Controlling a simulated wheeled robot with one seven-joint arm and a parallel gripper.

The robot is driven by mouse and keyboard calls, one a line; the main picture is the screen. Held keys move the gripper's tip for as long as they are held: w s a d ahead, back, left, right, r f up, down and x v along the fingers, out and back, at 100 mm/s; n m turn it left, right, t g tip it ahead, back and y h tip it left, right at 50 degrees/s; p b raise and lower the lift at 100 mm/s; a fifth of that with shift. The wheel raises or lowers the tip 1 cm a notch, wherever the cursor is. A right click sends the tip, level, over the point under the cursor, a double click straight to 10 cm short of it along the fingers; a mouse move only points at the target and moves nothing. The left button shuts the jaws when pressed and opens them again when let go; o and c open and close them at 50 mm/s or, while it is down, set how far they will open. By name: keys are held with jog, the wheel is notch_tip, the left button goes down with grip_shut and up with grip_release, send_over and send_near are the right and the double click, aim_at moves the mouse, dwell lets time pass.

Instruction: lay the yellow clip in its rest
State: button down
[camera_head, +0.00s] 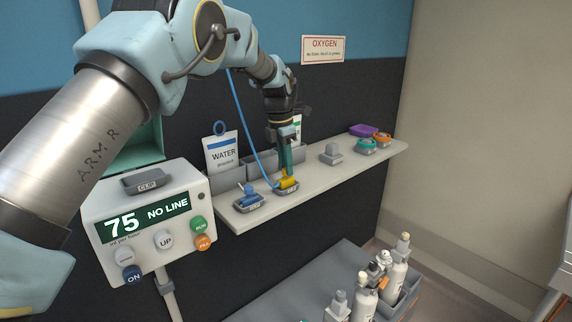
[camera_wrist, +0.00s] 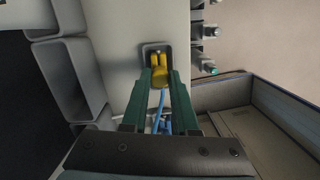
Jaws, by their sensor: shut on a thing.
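The yellow clip (camera_head: 289,183) is at a small grey tray (camera_head: 284,191) on the white shelf. In the wrist view the yellow clip (camera_wrist: 160,74) is between the green fingers of my gripper (camera_wrist: 160,82), with its two prongs over that tray (camera_wrist: 146,47). I cannot tell whether the clip touches the tray floor. My gripper (camera_head: 287,172) points down and is shut on the clip. A blue line runs down to the clip. An empty grey rest marked CLIP (camera_head: 147,181) sits on top of the pump box.
The white pump box (camera_head: 180,247) reads 75 and NO LINE. A blue piece (camera_head: 250,189) sits in another tray left of the clip. Grey bins and a WATER card (camera_head: 221,154) stand behind. Teal (camera_head: 366,144), orange and purple pieces are at the shelf's right. Bottles (camera_head: 366,290) stand below.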

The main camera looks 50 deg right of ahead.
jog(key=shift+f, duration=0.45)
dwell(0.5)
jog(key=shift+c, duration=0.6)
grip_release()
jog(key=shift+w+a+r, duration=0.1)
jog(key=shift+a+r, duration=0.05)
jog(key=shift+r, duration=1.25)
jog(key=shift+a+r, duration=0.15)
jog(key=shift+r, duration=1.3)
jog(key=shift+w+a+r, duration=0.1)
jog(key=shift+a+r, duration=0.05)
jog(key=shift+r, duration=1.25)
jog(key=shift+s, duration=0.15)
